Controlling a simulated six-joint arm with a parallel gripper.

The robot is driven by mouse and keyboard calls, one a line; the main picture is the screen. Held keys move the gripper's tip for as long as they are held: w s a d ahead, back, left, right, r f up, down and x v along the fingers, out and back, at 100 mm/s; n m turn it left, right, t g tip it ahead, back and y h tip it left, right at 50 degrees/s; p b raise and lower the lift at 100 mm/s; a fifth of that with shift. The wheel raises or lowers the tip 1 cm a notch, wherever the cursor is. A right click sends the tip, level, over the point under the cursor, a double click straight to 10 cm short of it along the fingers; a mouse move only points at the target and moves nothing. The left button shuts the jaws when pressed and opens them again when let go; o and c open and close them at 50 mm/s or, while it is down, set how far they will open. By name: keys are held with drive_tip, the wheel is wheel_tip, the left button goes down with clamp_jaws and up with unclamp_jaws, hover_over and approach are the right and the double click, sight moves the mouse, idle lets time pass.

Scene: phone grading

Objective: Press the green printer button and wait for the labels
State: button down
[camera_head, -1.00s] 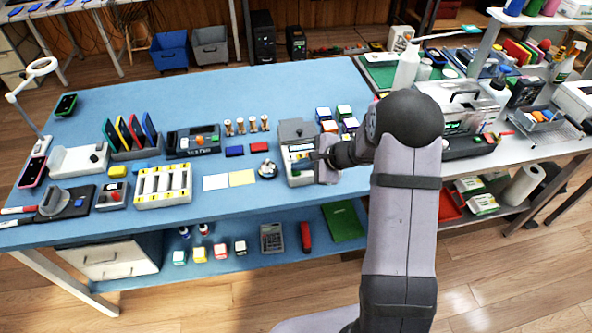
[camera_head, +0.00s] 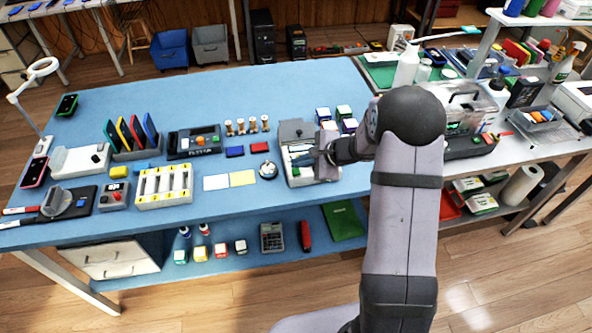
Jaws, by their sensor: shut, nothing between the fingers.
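A small grey-and-white machine (camera_head: 297,133) with a raised grey lid stands near the front right of the blue bench; it looks like the label printer. My gripper (camera_head: 314,159) is shut and empty, low over the front right part of this machine. I cannot tell whether the fingertips touch it. No fresh label can be made out.
The bench's back middle (camera_head: 250,90) is clear.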

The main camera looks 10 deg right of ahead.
sight(299, 176)
drive_tip(key=shift+r+p, duration=1.6)
drive_tip(key=shift+r, duration=0.9)
drive_tip(key=s+f+n+g+h, duration=0.1)
drive_tip(key=s+f+n+g, duration=0.15)
drive_tip(key=s, duration=0.55)
drive_tip(key=s+f+n+g, duration=0.2)
drive_tip(key=s+n+g, duration=0.15)
drive_tip(key=s, duration=0.35)
drive_tip(key=s+f+n+g+h, duration=0.1)
drive_tip(key=s+f+n+g, duration=0.2)
drive_tip(key=s, duration=0.5)
drive_tip(key=s+d+r+n+h, duration=0.35)
drive_tip(key=s+r+n, duration=0.25)
drive_tip(key=s+n, duration=0.3)
drive_tip(key=a+r, duration=0.1)
drive_tip(key=w+a+r+t, duration=0.1)
drive_tip(key=r, duration=0.1)
drive_tip(key=a+r+t, duration=0.1)
drive_tip(key=shift+w+r+n+h, duration=0.2)
drive_tip(key=shift+r+n+h, duration=0.05)
drive_tip(key=shift+n+h, duration=0.1)
drive_tip(key=shift+f, duration=0.1)
idle(1.0)
